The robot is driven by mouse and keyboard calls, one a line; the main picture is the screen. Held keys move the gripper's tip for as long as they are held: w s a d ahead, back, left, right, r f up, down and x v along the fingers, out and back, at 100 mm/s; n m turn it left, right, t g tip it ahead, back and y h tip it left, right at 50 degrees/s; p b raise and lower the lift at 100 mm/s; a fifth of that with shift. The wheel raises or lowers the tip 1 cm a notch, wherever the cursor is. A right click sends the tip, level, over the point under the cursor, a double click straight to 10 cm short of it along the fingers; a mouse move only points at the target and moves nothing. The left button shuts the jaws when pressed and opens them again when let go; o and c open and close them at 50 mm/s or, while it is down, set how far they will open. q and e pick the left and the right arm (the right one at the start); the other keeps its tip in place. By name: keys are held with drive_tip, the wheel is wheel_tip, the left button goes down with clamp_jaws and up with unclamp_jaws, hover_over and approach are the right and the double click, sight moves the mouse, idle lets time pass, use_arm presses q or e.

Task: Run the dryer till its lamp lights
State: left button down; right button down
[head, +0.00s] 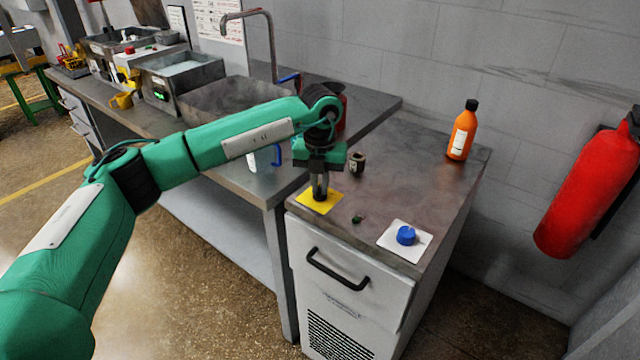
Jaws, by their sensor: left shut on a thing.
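My left gripper (319,172) points down over the yellow square pad (318,204) on the steel-topped cabinet. It is shut on a small dark cylinder (319,189), whose lower end is at the pad; I cannot tell whether it touches. A blue round knob (406,235) sits on a white plate near the front right of this top. A small dark green dome (357,219), perhaps a lamp, lies between pad and knob and shows no glow. No thing is clearly marked as the dryer. My right gripper is out of view.
A small dark jar (357,162) stands just right of my gripper. An orange bottle (462,131) stands at the back right. A red extinguisher (590,195) hangs on the right wall. The bench sink (222,98) lies behind my arm. The cabinet top's middle right is clear.

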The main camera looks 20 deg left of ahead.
use_arm(q)
drive_tip(key=shift+r+n, duration=0.1)
drive_tip(key=shift+n, duration=0.4)
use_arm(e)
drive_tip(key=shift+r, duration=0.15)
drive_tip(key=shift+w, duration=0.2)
use_arm(q)
drive_tip(key=c, duration=1.5)
unclamp_jaws()
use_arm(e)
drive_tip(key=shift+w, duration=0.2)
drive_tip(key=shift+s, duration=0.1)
